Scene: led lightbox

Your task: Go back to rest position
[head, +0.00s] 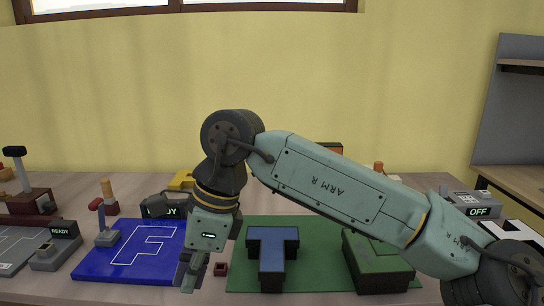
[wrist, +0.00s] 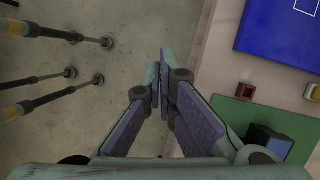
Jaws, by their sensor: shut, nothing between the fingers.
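My gripper (head: 190,277) hangs pointing down near the table's front edge in the head view, in front of the right side of the blue board (head: 120,262). In the wrist view my gripper (wrist: 163,72) has its fingers together with nothing between them. The fingers are over the floor, just off the edge of the table (wrist: 200,70). My arm reaches in from the right, bent at a raised elbow.
A green board (head: 320,281) holds a blue T block (head: 272,245) and a green block (head: 372,255). A small dark red cube (head: 221,269) lies beside my gripper. Levers and boxes reading READY (head: 64,229) and OFF (head: 478,211) stand around.

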